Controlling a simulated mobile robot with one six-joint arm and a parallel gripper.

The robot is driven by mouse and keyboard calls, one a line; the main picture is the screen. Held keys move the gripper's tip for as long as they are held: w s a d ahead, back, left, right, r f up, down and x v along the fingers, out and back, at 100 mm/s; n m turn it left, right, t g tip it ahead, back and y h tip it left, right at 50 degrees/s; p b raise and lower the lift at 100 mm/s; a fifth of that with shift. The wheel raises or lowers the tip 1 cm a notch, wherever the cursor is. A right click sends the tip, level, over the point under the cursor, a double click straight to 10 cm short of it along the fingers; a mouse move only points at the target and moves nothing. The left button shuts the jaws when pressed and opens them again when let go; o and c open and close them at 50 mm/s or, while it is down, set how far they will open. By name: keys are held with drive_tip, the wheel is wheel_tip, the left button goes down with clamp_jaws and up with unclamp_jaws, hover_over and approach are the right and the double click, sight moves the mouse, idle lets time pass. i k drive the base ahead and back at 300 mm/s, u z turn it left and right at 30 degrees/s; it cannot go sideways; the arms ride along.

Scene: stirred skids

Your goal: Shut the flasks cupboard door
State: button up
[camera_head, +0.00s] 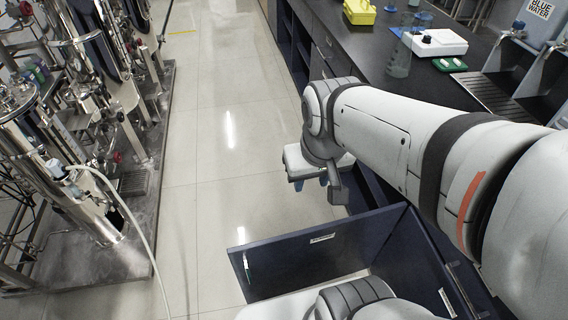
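A dark blue cupboard door (290,262) stands swung open at the bottom middle, jutting left from the counter front into the aisle. It bears a small white label (322,239), too small to read, near its top edge, and a slim handle (246,268) near its free left end. My gripper (312,184) is beyond the door in the picture, above the aisle floor, and appears apart from it. Its blue fingertips show only partly below the white wrist, so their opening is unclear. I see nothing held. My arm hides part of the counter front.
The dark counter (450,85) runs along the right, with a yellow container (360,11), a white device (434,42) and a sink. Steel tanks and pipes (100,205) on a skid stand at the left. The pale floor (205,130) between is clear.

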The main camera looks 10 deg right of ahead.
sight(272, 266)
drive_tip(key=u, duration=0.15)
drive_tip(key=k, duration=1.1)
drive_tip(key=z, duration=0.2)
drive_tip(key=i, duration=1)
drive_tip(key=z, duration=0.5)
drive_tip(key=k, duration=0.7)
